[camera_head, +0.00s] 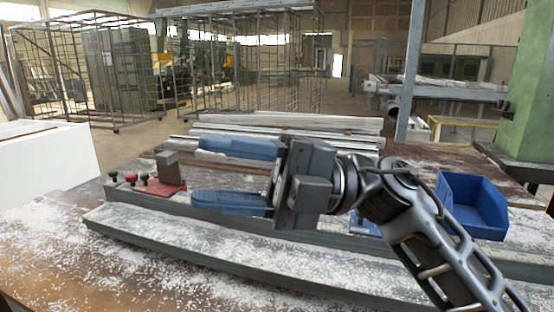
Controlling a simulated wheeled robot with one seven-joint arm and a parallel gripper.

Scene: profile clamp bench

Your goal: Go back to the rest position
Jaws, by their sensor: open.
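My gripper (232,174) hangs over the bench in the middle of the head view, its two blue fingers spread apart and pointing left. Nothing shows between the fingers. My arm comes in from the lower right and hides part of the bench behind it. A grey block (167,165) stands left of the fingertips, at the edge of a red plate (160,188). Red and black knobs (131,179) stand beside it. A long grey profile (170,233) lies along the front of the bench, strewn with white shavings.
A blue bin (473,205) stands on the right, close to my arm. More long bars (290,122) lie stacked behind my gripper. A green post (530,95) rises at the right edge. A white box (45,160) is at left. The bench's front left (60,265) holds only shavings.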

